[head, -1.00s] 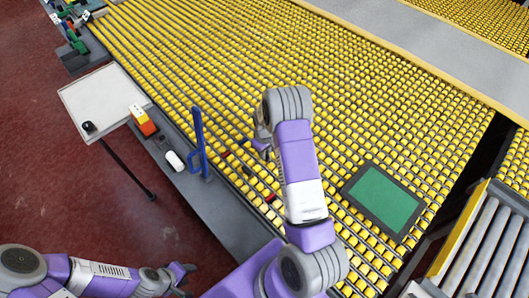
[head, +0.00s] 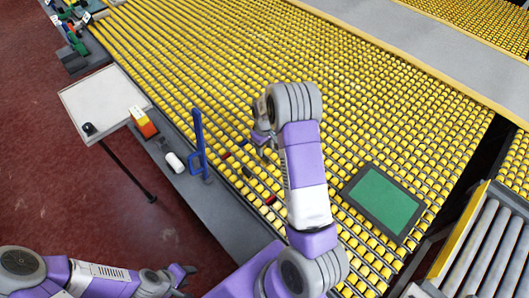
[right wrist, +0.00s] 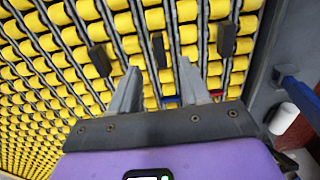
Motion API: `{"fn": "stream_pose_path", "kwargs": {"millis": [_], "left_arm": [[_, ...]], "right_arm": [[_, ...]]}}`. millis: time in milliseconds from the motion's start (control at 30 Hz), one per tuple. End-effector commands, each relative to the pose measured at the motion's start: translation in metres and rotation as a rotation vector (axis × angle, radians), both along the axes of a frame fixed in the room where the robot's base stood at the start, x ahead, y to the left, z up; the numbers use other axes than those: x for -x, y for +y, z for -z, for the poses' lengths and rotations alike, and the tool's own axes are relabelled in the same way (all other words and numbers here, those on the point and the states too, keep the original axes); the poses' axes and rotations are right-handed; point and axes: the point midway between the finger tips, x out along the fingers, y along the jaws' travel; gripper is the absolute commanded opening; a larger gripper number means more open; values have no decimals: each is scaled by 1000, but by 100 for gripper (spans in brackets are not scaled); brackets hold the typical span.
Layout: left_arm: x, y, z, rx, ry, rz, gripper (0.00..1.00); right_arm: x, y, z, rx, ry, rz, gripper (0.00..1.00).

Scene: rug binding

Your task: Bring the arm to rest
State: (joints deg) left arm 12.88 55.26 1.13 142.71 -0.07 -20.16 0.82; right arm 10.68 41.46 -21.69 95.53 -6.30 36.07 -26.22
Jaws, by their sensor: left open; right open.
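My right gripper (head: 262,139) hangs over the yellow roller table (head: 340,80), near its left edge, with its arm reaching up the middle of the head view. My left gripper (head: 189,274) is open and empty at the lower left, over the red floor and left of the grey ledge.
A blue upright holder (head: 198,145), a white cylinder (head: 175,162) and an orange-yellow box (head: 143,121) stand along the ledge (head: 225,210). A green panel (head: 382,199) lies right of my right arm. Small dark blocks (right wrist: 227,38) lie on the rollers.

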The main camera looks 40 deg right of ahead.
Motion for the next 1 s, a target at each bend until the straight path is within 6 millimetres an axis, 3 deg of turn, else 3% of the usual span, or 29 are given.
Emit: {"fn": "stream_pose_path", "kwargs": {"millis": [200,800,1000], "left_arm": [[0,0,-1,0,0,0,43],[0,0,-2,0,0,0,43],[0,0,-24,0,0,0,43]], "right_arm": [[0,0,-21,0,1,-1,46],[0,0,-23,0,1,-1,46],[0,0,-45,0,1,-1,46]]}}
